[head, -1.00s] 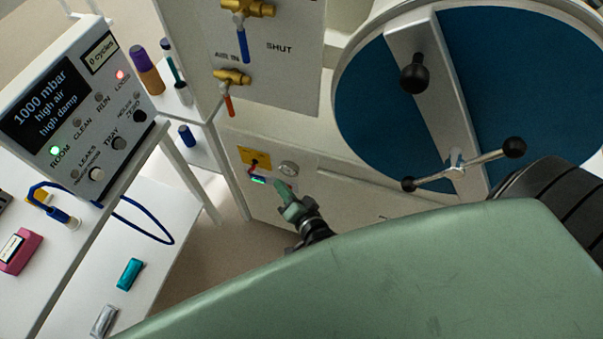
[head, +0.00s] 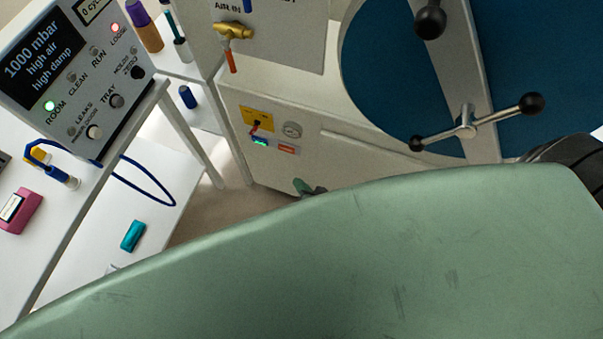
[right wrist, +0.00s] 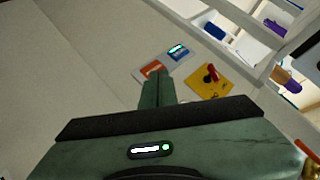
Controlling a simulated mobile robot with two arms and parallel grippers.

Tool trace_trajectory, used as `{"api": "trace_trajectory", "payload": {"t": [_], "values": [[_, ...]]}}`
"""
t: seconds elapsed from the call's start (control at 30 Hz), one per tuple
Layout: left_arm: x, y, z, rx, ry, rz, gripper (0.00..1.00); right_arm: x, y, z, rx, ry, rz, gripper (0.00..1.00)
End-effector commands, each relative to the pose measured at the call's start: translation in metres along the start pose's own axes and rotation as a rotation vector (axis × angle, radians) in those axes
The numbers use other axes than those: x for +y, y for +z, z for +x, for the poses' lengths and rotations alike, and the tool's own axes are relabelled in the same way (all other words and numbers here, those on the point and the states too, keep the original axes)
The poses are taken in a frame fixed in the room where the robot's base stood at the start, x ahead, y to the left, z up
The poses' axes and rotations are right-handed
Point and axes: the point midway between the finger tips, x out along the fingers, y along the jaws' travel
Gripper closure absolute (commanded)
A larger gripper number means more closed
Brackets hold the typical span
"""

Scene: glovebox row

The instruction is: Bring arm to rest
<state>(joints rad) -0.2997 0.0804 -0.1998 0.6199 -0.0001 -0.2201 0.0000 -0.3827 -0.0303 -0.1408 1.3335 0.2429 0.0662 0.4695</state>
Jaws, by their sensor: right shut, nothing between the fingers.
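My right gripper (head: 303,188) shows only as a small green tip above the edge of my large green arm link in the head view. The rest of it is hidden behind that link. In the right wrist view, its green fingers (right wrist: 156,88) are together and empty. They point towards the lower cabinet front, which carries a yellow switch plate (head: 257,119) and a small panel with a green-lit display (head: 260,142). A gap to the cabinet front cannot be judged. My left gripper is in neither view.
A round blue door (head: 385,85) with a crossbar and T-handle (head: 466,125) stands at upper right. A valve with an orange lever (head: 231,60) is above the switch plate. At left are a control box (head: 70,80), a teal block (head: 132,236) and a pink block (head: 20,210) on white tables.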

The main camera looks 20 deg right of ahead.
Motion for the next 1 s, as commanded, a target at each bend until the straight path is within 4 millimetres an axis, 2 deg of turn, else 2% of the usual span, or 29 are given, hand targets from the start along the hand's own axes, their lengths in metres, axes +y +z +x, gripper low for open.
{"api": "trace_trajectory", "payload": {"t": [0.43,0.57,0.67,0.77,0.8,0.9,1.0], "values": [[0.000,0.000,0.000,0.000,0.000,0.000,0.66,0.001,0.001,0.000,-0.003,0.002,-0.003,1.00],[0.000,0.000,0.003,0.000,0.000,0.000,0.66,0.022,0.024,0.000,-0.059,0.038,-0.060,1.00],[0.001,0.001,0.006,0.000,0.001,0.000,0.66,0.062,0.064,-0.005,-0.165,0.099,-0.169,1.00],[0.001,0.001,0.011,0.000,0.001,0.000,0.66,0.118,0.113,-0.020,-0.316,0.175,-0.319,1.00],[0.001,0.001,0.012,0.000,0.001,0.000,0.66,0.141,0.132,-0.030,-0.380,0.203,-0.380,1.00],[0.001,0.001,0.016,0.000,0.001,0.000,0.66,0.196,0.171,-0.059,-0.541,0.263,-0.526,1.00],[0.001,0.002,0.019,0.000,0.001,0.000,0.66,0.242,0.199,-0.091,-0.685,0.306,-0.646,1.00]]}}
